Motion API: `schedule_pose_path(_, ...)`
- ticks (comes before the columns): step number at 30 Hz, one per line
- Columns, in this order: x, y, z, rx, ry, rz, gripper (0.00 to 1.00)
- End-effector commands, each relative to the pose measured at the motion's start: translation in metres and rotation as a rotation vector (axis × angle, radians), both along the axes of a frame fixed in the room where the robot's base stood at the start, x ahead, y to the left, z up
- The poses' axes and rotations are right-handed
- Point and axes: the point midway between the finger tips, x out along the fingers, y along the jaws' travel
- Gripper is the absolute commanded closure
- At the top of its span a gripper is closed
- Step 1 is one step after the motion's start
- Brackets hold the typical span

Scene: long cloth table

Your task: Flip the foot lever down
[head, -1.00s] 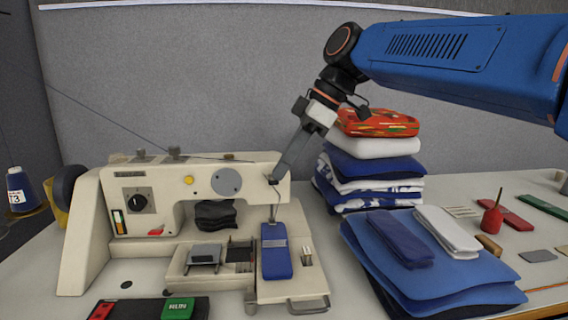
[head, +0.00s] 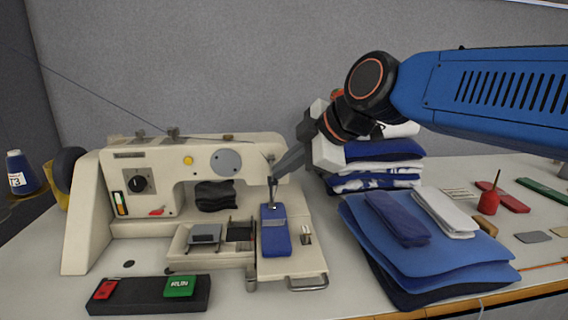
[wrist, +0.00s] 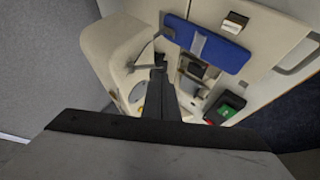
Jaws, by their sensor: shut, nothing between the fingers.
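A cream sewing machine (head: 110,190) stands on the table, its head end at the right. The thin metal needle and presser-foot parts (head: 270,203) hang below that end, over a folded blue cloth (head: 276,240). I cannot make out the foot lever apart from my gripper or the metal parts. My gripper (head: 274,172) is shut and empty, slanting down from the right with its tips at the machine's head end; contact is unclear. In the wrist view my gripper (wrist: 158,75) points toward the machine, beside bright metal parts and the blue cloth (wrist: 215,46).
A box with a green RUN button (head: 179,286) and a red button stands in front. A blue fabric stack (head: 430,262) lies right of the machine. Folded textiles (head: 385,170) are piled behind, partly hidden by my arm. A thread cone (head: 20,172) stands far left.

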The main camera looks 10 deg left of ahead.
Motion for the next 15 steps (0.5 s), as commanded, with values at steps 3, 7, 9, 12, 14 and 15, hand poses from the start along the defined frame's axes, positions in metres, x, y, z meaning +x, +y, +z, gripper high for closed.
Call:
schedule_pose_path(3,0.000,0.000,0.001,0.000,0.000,0.000,1.00)
schedule_pose_path(7,0.000,0.000,0.005,0.000,0.001,0.000,1.00)
schedule_pose_path(9,0.000,0.000,0.007,0.000,0.001,0.000,1.00)
schedule_pose_path(12,0.000,0.000,0.011,0.000,0.001,-0.001,1.00)
schedule_pose_path(14,0.000,0.000,0.014,0.000,0.001,-0.001,1.00)
schedule_pose_path(15,0.000,0.000,0.015,0.000,0.001,0.000,1.00)
